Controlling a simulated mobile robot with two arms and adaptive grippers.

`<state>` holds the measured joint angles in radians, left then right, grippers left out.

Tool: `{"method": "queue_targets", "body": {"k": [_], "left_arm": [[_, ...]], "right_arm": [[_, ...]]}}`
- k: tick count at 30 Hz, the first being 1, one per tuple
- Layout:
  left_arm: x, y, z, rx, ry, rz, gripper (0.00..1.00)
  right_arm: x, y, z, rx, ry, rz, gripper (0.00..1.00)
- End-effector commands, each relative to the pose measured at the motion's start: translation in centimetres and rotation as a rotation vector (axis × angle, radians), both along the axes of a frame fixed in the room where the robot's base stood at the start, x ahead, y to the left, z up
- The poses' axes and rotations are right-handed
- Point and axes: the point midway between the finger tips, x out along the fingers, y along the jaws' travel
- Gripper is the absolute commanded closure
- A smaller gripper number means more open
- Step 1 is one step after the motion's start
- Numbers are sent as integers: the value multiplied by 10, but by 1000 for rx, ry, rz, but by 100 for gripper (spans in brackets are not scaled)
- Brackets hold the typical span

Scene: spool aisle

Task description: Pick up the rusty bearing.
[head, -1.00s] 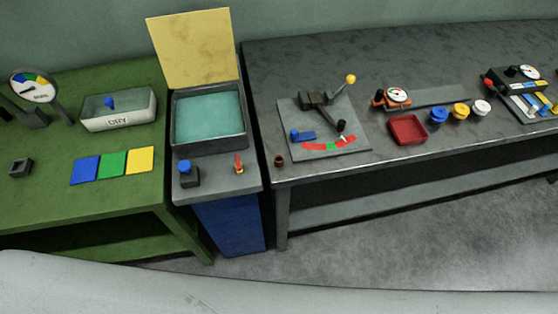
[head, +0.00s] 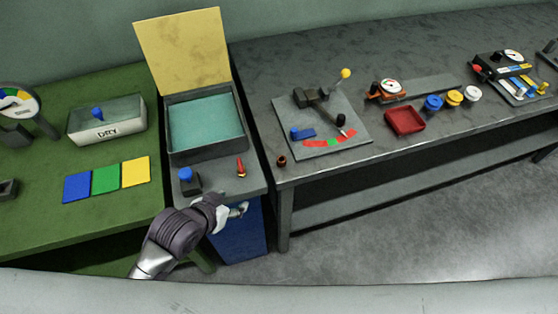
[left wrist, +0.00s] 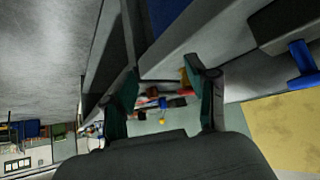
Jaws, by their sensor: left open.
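The rusty bearing (head: 281,161) is a small brown ring at the front left corner of the dark grey bench (head: 390,160). My left gripper (head: 238,208) is in front of the narrow washer stand, to the left of the bearing and nearer to me, apart from it. In the left wrist view the left gripper (left wrist: 166,88) has its two fingers spread with nothing held between them. I cannot make out the bearing for sure in that view. My right gripper is not in view.
The narrow stand has a teal basin (head: 206,124) with a raised yellow lid (head: 183,48), a blue-knobbed switch (head: 187,178) and a red lever (head: 241,168). A lever plate (head: 350,140) and red tray (head: 405,121) lie right of the bearing. Colour cards (head: 105,178) lie left.

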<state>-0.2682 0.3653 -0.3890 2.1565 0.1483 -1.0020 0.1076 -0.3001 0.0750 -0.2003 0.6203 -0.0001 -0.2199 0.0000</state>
Motion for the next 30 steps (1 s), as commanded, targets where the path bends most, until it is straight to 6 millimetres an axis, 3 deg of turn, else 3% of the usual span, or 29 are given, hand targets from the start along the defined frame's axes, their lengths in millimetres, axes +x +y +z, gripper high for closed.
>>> {"method": "queue_targets", "body": {"k": [3,12,24,30], "left_arm": [[27,-20,19,-48,-117,-94,42],[53,-46,47,-157,-264,-230,42],[101,-85,16,-165,-268,-232,42],[111,-94,8,-165,-267,-233,42]], "right_arm": [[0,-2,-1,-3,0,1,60],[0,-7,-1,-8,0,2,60],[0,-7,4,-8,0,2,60],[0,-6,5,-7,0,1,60]]}}
